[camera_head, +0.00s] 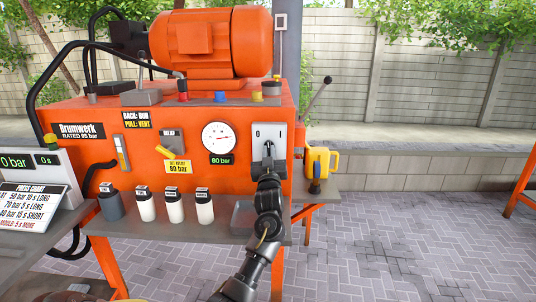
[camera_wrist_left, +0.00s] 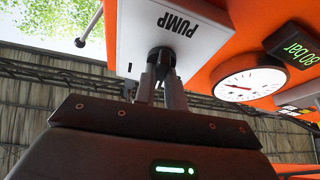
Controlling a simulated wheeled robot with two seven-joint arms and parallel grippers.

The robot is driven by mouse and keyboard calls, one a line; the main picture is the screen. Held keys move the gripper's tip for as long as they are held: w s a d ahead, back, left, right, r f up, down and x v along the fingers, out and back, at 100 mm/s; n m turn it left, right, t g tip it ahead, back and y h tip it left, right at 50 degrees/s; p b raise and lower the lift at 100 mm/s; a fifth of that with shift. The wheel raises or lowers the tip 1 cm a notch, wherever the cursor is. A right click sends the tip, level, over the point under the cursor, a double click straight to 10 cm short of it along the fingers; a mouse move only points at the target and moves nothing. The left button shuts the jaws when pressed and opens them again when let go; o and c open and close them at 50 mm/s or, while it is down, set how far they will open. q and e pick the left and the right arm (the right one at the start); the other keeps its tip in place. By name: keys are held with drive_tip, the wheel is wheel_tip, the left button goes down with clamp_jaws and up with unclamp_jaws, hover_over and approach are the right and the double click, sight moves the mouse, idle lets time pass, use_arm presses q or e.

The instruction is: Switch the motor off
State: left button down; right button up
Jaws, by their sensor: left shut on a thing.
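The large orange motor (camera_head: 210,45) lies on top of the orange press unit. A light grey switch box (camera_head: 285,134) on the right of the front panel has a "0" mark near its top. In the left wrist view the box (camera_wrist_left: 205,28) is labelled PUMP, seen upside down. My left gripper (camera_head: 267,154) is at this box; in the wrist view its fingers (camera_wrist_left: 161,80) are shut on a black knob (camera_wrist_left: 160,56) on the box face. The fingers partly hide the knob, so its exact setting is unclear. My right gripper is not in view.
A round gauge (camera_head: 217,137) stands left of the box, above an 80 bar display (camera_head: 221,159). Several bottles stand on the ledge below. A lever with a ball (camera_head: 318,94) and a yellow mug-like item (camera_head: 319,160) are to the right.

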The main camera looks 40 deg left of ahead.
use_arm(q)
drive_tip(key=n, duration=0.2)
drive_tip(key=n+g+y, duration=0.1)
drive_tip(key=n, duration=0.1)
drive_tip(key=shift+w+d+g, duration=0.1)
drive_tip(key=shift+g, duration=0.2)
drive_tip(key=n+g+y, duration=0.1)
drive_tip(key=n, duration=0.1)
drive_tip(key=shift+r+n, duration=0.1)
drive_tip(key=shift+n, duration=0.3)
drive_tip(key=shift+n+g, duration=0.3)
drive_tip(key=shift+n, duration=0.5)
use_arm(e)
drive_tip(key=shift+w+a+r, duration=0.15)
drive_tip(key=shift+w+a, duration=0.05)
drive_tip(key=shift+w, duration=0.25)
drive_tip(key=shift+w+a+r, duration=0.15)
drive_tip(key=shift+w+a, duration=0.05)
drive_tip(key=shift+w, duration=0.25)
use_arm(q)
drive_tip(key=c, duration=1.5)
unclamp_jaws()
drive_tip(key=shift+o, duration=0.2)
